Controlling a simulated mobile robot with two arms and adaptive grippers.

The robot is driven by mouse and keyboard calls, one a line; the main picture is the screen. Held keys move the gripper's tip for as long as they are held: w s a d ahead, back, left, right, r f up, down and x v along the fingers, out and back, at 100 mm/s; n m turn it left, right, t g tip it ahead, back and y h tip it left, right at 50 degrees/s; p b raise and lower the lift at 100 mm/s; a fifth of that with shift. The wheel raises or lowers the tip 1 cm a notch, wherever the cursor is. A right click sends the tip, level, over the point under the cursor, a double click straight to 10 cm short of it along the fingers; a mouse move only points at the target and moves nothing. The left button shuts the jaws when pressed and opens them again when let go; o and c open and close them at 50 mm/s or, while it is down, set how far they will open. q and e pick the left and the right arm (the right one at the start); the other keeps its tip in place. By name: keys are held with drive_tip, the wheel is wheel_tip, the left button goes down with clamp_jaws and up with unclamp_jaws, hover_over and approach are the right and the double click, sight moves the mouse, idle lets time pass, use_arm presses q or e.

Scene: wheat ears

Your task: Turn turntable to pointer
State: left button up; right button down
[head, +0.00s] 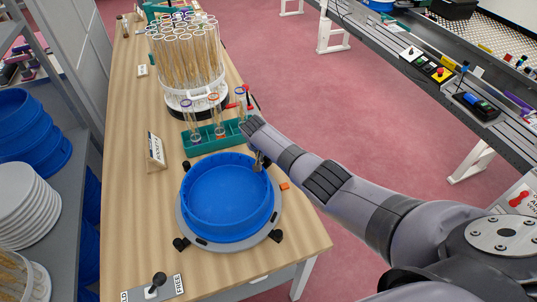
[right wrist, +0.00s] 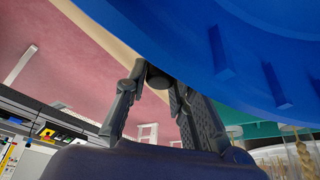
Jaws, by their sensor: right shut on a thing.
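The turntable (head: 188,228) is a grey disc on the wooden table, carrying a round blue tray (head: 228,197). A small orange marker (head: 284,186), which looks like the pointer, lies just right of the disc. My right gripper (head: 259,161) is at the tray's upper right edge. In the right wrist view my right gripper (right wrist: 160,95) has its fingers around a dark round knob (right wrist: 158,77) under the blue rim. What the knob joins is hidden. My left gripper is not in view.
A green rack (head: 205,144) with several tubes stands behind the tray, before a carousel of wheat tubes (head: 190,65). A small sign (head: 156,151) stands at left. A lever plate marked FREE (head: 154,287) is at the front. Black blocks flank the disc.

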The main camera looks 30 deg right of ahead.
drive_tip(key=shift+s+f, duration=0.15)
drive_tip(key=shift+s, duration=0.05)
drive_tip(key=c, duration=1.7)
unclamp_jaws()
drive_tip(key=o, duration=0.3)
drive_tip(key=shift+w, duration=0.1)
drive_tip(key=shift+o, duration=0.2)
drive_tip(key=shift+r, duration=0.25)
drive_tip(key=v, duration=1.1)
drive_tip(key=shift+r, duration=0.35)
